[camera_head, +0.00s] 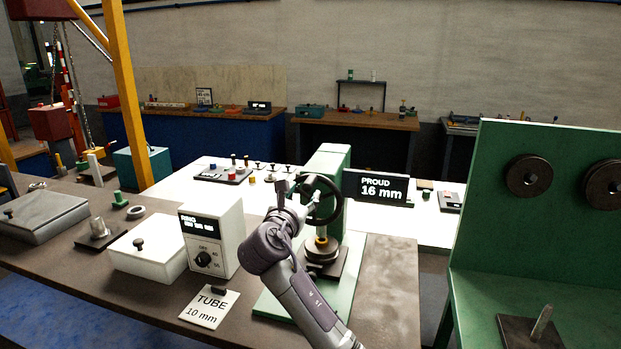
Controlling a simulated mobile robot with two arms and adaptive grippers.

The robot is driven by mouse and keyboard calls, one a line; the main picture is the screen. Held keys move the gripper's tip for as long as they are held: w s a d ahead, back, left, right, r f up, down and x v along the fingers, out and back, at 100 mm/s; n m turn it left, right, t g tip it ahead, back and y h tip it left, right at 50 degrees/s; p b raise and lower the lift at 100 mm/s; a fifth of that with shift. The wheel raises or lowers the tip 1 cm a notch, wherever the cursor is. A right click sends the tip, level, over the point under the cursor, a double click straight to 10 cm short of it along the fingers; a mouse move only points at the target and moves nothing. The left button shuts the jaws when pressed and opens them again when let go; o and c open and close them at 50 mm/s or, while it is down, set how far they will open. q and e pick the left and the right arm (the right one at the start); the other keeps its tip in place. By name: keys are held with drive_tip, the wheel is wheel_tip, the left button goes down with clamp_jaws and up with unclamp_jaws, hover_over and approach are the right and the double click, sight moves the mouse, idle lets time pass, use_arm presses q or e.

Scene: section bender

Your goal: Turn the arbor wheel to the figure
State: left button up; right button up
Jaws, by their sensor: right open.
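The black arbor wheel (340,208) is mounted on the side of a green arbor press (328,163) near the middle of the bench. A black display (376,187) beside it reads "PROUD 16 mm". A white card (209,306) on the bench reads "TUBE 10 mm". My right arm rises from the bottom. My right gripper (288,186) is open at the wheel's left side; I cannot tell whether it touches the rim. Below the wheel, the press's ram stands over a round dark stack (322,254), partly hidden by my arm. My left gripper is out of view.
A white box with a dial (212,237) and a lidded white box (146,247) stand left of my arm. A green machine with dark rollers (548,210) blocks the right. Small parts lie on the white table (395,222) behind. The brown bench right of the press is bare.

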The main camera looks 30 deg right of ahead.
sight(310, 182)
drive_tip(key=p+x, duration=0.1)
drive_tip(key=x, duration=0.6)
drive_tip(key=shift+w+d, duration=0.1)
drive_tip(key=shift+w, duration=0.1)
clamp_jaws()
